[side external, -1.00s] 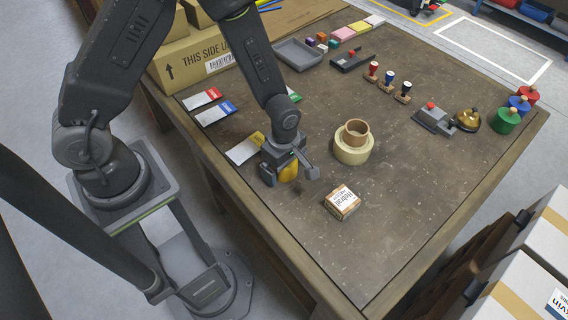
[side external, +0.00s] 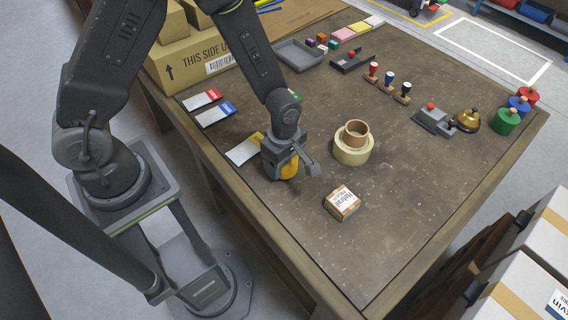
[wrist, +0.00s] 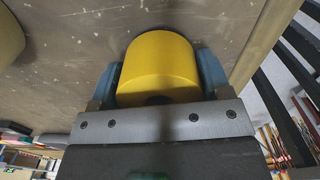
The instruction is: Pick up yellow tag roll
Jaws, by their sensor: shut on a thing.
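The yellow tag roll (wrist: 160,66) fills the space between the two fingers of my gripper (wrist: 160,80) in the wrist view. A finger presses on each side of it. In the side external view, my gripper (side external: 289,172) is low over the front left part of the table. The yellow tag roll (side external: 290,168) shows there between the fingers, partly hidden by the gripper. I cannot tell whether it touches the table.
A cream tape roll (side external: 352,155) with a brown ring on it stands to the right of my gripper. A small labelled box (side external: 342,201) lies nearer the front edge. A yellow-ended packet (side external: 245,150) lies just left of the gripper. The table's middle is largely clear.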

